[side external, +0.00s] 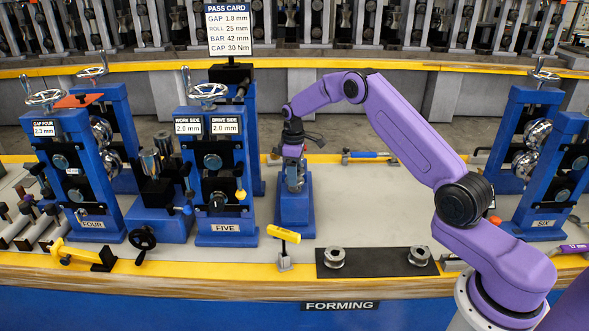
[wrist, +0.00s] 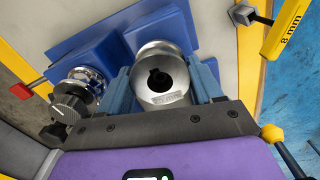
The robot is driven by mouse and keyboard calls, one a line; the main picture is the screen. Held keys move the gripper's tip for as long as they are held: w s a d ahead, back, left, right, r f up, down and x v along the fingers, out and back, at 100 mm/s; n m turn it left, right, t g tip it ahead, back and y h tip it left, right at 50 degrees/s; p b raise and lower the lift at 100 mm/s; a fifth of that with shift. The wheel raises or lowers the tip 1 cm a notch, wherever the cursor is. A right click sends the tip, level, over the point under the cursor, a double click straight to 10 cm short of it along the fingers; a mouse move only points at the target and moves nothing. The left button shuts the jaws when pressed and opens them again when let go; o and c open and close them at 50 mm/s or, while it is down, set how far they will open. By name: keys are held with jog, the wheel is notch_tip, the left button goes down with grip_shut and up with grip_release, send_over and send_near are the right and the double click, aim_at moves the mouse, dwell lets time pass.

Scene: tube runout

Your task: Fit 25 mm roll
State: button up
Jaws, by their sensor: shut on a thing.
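My gripper (side external: 294,163) points down over a blue stand (side external: 295,208) right of the station marked FIVE (side external: 226,229). In the wrist view its two blue fingers are shut on a silver roll (wrist: 152,98), one on each side. The roll's face shows a dark bore with a keyway notch; its small engraving is not legible. Whether it touches the blue stand is hidden. Two more silver rolls, a left one (side external: 335,257) and a right one (side external: 418,255), sit on a black mat (side external: 376,265). A pass card (side external: 228,30) reads roll 25 mm, gap 1.8 mm.
Station FOUR (side external: 92,224) stands at left and station SIX (side external: 544,222) at right. A yellow T-handle tool (side external: 284,235) stands near the front edge. A yellow 8 mm tool (wrist: 288,27) shows in the wrist view. The bench between the blue stand and SIX is mostly clear.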

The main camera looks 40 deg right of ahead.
jog(key=shift+f, duration=1.1)
jog(key=o, duration=1.7)
jog(key=shift+f, duration=0.1)
notch_tip(320, 180, up, 18)
jog(key=shift+w+a+f, duration=0.15)
jog(key=shift+f, duration=0.1)
jog(key=shift+a, duration=0.1)
